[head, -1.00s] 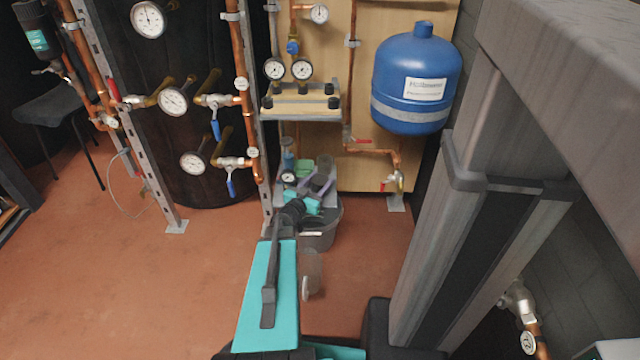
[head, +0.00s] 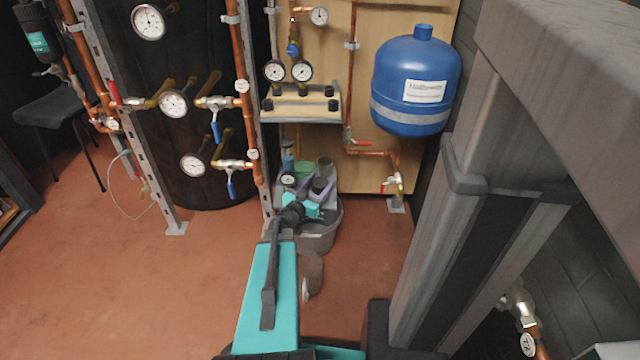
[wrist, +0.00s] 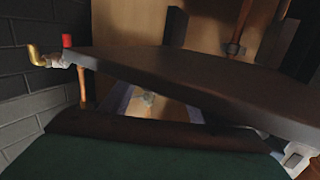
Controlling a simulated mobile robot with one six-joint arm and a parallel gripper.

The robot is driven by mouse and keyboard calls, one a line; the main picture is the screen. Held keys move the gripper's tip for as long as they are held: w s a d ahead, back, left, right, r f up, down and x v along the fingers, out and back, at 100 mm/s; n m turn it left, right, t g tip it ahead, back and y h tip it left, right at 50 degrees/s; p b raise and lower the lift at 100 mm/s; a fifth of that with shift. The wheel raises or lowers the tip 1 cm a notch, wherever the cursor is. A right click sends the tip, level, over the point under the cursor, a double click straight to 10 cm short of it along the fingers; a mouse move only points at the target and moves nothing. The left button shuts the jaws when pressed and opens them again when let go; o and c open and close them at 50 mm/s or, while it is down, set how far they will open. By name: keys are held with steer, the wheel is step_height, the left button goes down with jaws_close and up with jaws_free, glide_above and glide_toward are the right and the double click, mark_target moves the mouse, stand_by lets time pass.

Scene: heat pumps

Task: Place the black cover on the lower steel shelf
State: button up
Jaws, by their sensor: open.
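The lower steel shelf (head: 283,182) is in the head view, low on the rack, partly hidden by my arm and objects. A grey cup-like piece (head: 325,165) stands just behind. In the wrist view a dark slab (wrist: 190,85) crosses the middle and a dark green rounded surface (wrist: 130,155) fills the bottom; neither is clearly identifiable.
The upper shelf (head: 300,105) with black knobs is above my gripper. A green cup (head: 303,168) and a small gauge (head: 288,179) are close by. A dark bucket (head: 318,238) stands below. The blue tank (head: 415,80) is to the right. Floor at left is open.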

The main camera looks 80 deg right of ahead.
steer(key=p+v, duration=0.3)
steer(key=v, duration=0.8)
steer(key=shift+w+a, duration=0.15)
steer(key=shift+a, duration=0.15)
stand_by(0.4)
